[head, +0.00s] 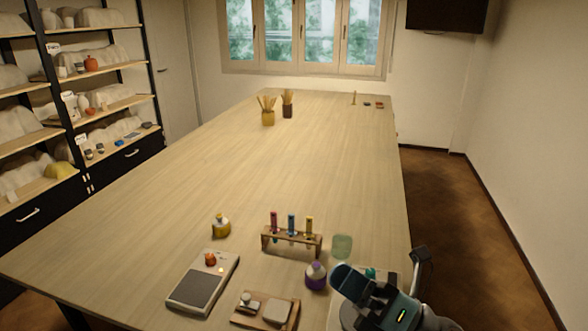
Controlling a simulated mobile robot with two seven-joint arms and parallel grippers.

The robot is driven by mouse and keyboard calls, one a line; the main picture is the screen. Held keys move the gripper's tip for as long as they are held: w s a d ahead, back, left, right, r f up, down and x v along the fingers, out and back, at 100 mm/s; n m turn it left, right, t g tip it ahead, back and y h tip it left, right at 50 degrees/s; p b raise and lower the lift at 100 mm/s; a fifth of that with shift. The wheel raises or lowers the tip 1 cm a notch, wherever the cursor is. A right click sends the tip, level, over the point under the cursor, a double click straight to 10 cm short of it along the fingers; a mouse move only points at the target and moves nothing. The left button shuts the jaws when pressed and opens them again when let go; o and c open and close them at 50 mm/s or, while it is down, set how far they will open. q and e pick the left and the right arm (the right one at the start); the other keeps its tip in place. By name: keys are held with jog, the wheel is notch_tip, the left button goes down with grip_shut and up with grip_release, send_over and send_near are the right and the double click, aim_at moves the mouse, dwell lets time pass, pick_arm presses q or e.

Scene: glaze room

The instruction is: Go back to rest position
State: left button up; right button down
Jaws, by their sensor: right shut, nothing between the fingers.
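My right gripper (347,280) is at the lower right, over the near right corner of the long wooden table (250,165). It is shut with nothing held in it. Its arm comes in from the bottom edge and hides part of the table corner and a pale round-edged thing under it. My left gripper is out of view.
Near the gripper stand a purple flask (316,275), a greenish jar (342,246) and a wooden rack (291,241) with three coloured tubes. A scale (203,282), a yellow flask (221,226) and a small wooden tray (265,322) lie further left. The table's middle is clear.

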jog(key=w+d+f+m+t+h, duration=0.1)
jog(key=d+f+m+t+h, duration=0.1)
jog(key=d+m+t+h, duration=0.55)
jog(key=w+d+f+m+t+h, duration=0.25)
jog(key=m+h, duration=0.55)
jog(key=m, duration=0.7)
jog(key=s+d+f+m+g+h, duration=0.45)
jog(key=d+f+m, duration=0.2)
jog(key=f, duration=0.25)
jog(key=s+d+f+m+g, duration=0.1)
jog(key=s+f+m+g, duration=0.4)
jog(key=s, duration=0.4)
jog(key=s+d+f+m+g, duration=0.2)
jog(key=s+f+g, duration=0.6)
jog(key=w+a+f+t+y+p, duration=0.2)
jog(key=w+a+f+t+p, duration=0.4)
jog(key=a+t+p, duration=0.1)
jog(key=shift+n+t+y, duration=0.4)
jog(key=shift+t, duration=0.15)
